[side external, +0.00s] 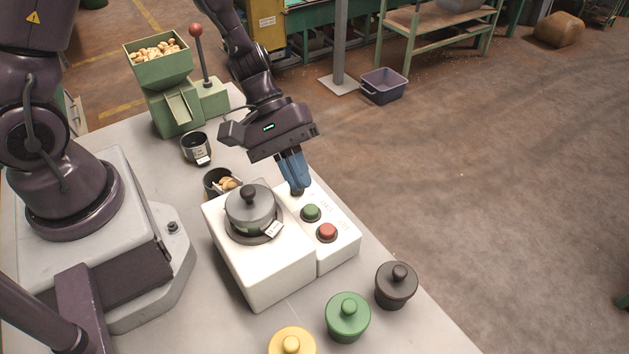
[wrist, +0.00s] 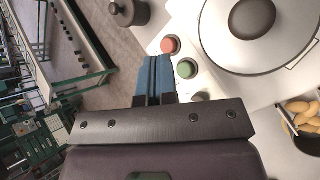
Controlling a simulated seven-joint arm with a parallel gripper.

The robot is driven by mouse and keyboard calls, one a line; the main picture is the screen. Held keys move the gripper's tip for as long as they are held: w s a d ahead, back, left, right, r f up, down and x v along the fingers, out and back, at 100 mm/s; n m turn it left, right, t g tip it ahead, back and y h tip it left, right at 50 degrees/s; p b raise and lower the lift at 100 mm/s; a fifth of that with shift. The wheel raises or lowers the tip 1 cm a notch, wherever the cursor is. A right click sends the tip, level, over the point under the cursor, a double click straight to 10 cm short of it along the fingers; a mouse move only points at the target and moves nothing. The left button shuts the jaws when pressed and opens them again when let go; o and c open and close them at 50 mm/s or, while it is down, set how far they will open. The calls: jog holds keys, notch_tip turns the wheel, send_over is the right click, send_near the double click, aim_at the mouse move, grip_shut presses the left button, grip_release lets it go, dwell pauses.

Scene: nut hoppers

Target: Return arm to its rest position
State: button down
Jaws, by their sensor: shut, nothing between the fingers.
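My gripper (side external: 296,188) is shut and empty. In the side external view its blue fingers point down at the back end of the white button panel (side external: 338,252), close to a dark knob or button there; I cannot tell whether they touch it. In the wrist view my gripper (wrist: 155,62) shows its blue fingers together, beside the green button (wrist: 187,69) and the red button (wrist: 170,45). The green button (side external: 311,212) and red button (side external: 327,231) also show in the side external view. The grey lidded pot (side external: 250,206) sits on the white machine (side external: 262,277), left of my fingers.
A green hopper (side external: 160,65) with nuts and a red-knobbed lever (side external: 197,32) stands at the back. A dark cup (side external: 196,149) and a cup of nuts (side external: 215,182) sit behind the machine. Yellow (side external: 291,342), green (side external: 347,318) and dark (side external: 396,287) lidded jars stand in front.

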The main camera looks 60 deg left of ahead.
jog(key=s+a+r+m+t+y, duration=0.2)
jog(key=s+a+r+m+y, duration=0.1)
jog(key=r, duration=0.4)
jog(key=s+a+r+m+t+y, duration=0.1)
jog(key=s+a+r+m+y, duration=0.2)
jog(key=r, duration=0.4)
jog(key=s+a+r+m+t+y, duration=0.2)
jog(key=s+a+r+m+y, duration=0.1)
jog(key=a+r, duration=0.2)
jog(key=shift+r+m+t, duration=0.3)
jog(key=shift+r+m, duration=0.1)
jog(key=shift+r, duration=0.6)
